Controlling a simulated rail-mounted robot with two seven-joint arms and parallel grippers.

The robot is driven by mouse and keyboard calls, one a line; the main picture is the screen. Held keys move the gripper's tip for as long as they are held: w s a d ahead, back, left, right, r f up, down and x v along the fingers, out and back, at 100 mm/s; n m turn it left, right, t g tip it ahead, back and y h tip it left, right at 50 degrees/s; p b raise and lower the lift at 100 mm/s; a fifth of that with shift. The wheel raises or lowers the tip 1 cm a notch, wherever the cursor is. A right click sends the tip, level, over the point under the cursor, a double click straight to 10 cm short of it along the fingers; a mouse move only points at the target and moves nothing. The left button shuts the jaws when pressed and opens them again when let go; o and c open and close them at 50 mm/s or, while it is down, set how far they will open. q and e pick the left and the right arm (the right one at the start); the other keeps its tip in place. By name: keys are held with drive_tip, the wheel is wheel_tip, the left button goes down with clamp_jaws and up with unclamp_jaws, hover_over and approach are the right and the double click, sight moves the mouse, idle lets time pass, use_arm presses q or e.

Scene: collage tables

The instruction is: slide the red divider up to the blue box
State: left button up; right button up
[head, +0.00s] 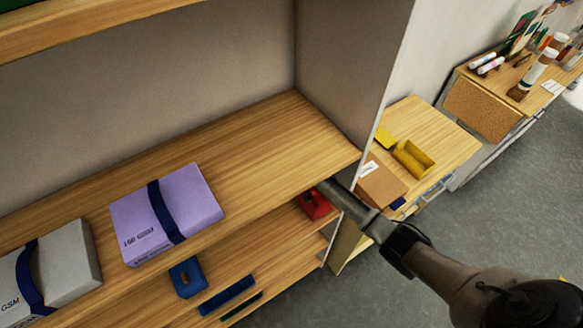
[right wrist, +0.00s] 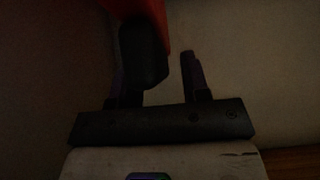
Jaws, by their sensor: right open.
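The red divider (head: 314,204) stands on the lower shelf near its right end, partly hidden by the shelf above. A blue block-like thing with an opening (head: 187,277), perhaps the blue box, sits on the same lower shelf further left. My right arm reaches in from the right, and its gripper end is mostly hidden at the shelf's side in the head view. In the dark right wrist view my right gripper (right wrist: 168,64) is open, its fingers apart. A red surface (right wrist: 142,10), likely the divider, is just beyond the left finger; contact is unclear. My left gripper is out of view.
A purple strapped package (head: 190,205) and a grey one (head: 68,262) lie on the upper shelf (head: 275,150). A dark blue bar (head: 227,295) lies near the blue thing. The shelf's side panel (head: 360,70) is close to my right arm. A side table (head: 440,140) holds yellow and brown boxes.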

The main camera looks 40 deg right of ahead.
idle(0.3)
clamp_jaws()
idle(0.4)
